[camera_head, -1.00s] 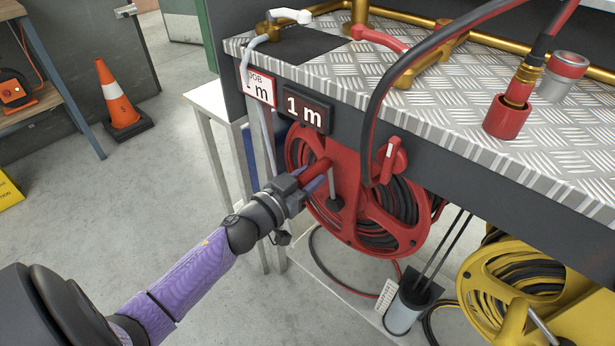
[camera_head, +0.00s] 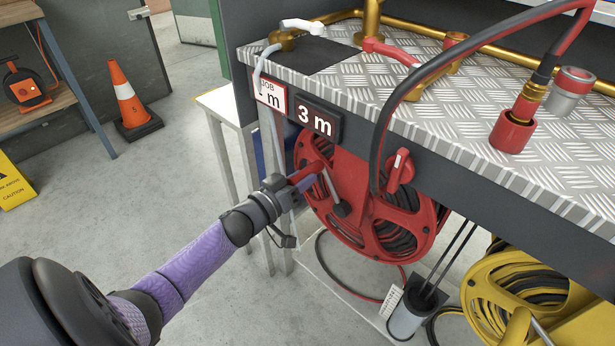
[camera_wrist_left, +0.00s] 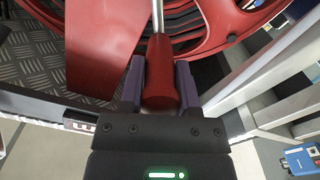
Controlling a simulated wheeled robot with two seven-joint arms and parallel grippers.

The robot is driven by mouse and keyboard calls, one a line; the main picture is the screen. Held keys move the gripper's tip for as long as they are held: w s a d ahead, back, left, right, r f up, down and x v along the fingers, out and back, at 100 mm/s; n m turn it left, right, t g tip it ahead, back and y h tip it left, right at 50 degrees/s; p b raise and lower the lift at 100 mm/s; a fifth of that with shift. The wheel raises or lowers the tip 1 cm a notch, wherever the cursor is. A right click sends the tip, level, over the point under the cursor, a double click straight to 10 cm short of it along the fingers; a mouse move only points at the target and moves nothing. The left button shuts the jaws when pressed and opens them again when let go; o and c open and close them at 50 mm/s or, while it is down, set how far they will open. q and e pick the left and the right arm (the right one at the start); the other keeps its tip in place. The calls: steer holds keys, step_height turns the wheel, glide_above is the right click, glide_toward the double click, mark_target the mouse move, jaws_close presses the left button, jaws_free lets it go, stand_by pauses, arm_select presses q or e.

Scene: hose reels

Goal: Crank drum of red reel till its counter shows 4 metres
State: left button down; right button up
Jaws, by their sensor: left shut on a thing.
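The red reel (camera_head: 402,212) hangs under the front edge of the bench, with dark hose wound on its drum. Its counter (camera_head: 319,121) reads "3 m". A white job card (camera_head: 270,94) beside the counter is partly covered by a grey hose, and its number is hidden. My left gripper (camera_head: 293,185) is shut on the red crank grip at the upper left of the reel's face. In the left wrist view the crank grip (camera_wrist_left: 159,75) sits between the two purple fingers (camera_wrist_left: 160,85), with a metal rod beyond it. My right gripper is not in view.
A red lever (camera_head: 400,170) sits at the reel's right. The red hose coupling (camera_head: 513,132) stands on the patterned metal bench top (camera_head: 420,110). A yellow reel (camera_head: 500,300) is at the lower right. Open floor lies left, with a traffic cone (camera_head: 126,95).

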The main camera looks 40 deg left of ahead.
arm_select(q)
steer(key=shift+a+f+n, duration=0.45)
steer(key=shift+a+n, duration=0.2)
steer(key=shift+n, duration=0.05)
steer(key=shift+c, duration=1.6)
jaws_free()
